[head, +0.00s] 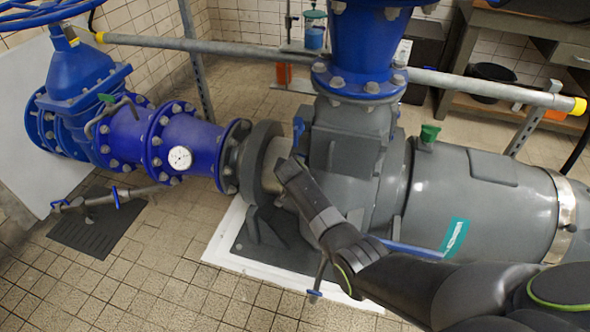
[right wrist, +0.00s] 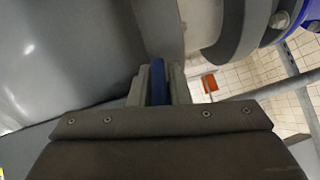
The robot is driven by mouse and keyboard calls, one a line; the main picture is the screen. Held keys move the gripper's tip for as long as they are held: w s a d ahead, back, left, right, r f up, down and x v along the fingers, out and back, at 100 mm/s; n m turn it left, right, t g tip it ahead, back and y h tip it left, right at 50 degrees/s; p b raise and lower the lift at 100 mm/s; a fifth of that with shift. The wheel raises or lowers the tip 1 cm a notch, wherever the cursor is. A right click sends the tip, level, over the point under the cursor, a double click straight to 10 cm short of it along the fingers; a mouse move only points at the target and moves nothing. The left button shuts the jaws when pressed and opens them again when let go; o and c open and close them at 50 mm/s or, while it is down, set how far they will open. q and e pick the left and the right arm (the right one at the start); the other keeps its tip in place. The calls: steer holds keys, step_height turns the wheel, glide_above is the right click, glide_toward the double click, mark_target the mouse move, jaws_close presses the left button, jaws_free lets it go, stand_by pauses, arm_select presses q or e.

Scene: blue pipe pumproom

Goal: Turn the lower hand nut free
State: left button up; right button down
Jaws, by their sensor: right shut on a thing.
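My right gripper (head: 286,168) reaches in from the right in the head view, its tip in front of the grey pump casing (head: 344,152). In the right wrist view its two fingers (right wrist: 158,88) are closed on both sides of a blue piece, the lower hand nut (right wrist: 157,72). The gripper hides this nut in the head view. Another blue hand nut (head: 298,130) shows higher on the casing, above the gripper and apart from it. Whether the held nut is loose on its stud cannot be seen. My left gripper is not in view.
A blue flanged pipe (head: 192,149) with a gauge meets the pump from the left. A blue riser (head: 366,45) stands above, and the grey motor (head: 490,195) lies right. A horizontal grey rail (head: 235,48) crosses behind. Tiled floor (head: 150,270) is clear at front left.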

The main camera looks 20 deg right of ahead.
steer(key=shift+s+f+n+g+h+b, duration=0.1)
steer(key=shift+f+n+g+h+b, duration=0.1)
steer(key=shift+n+g+h+b, duration=0.25)
steer(key=shift+d+g+h, duration=0.1)
steer(key=shift+g+h, duration=0.15)
steer(key=shift+h, duration=0.2)
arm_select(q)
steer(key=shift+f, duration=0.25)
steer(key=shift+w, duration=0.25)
arm_select(e)
steer(key=c, duration=1.5)
jaws_free()
steer(key=shift+r, duration=0.1)
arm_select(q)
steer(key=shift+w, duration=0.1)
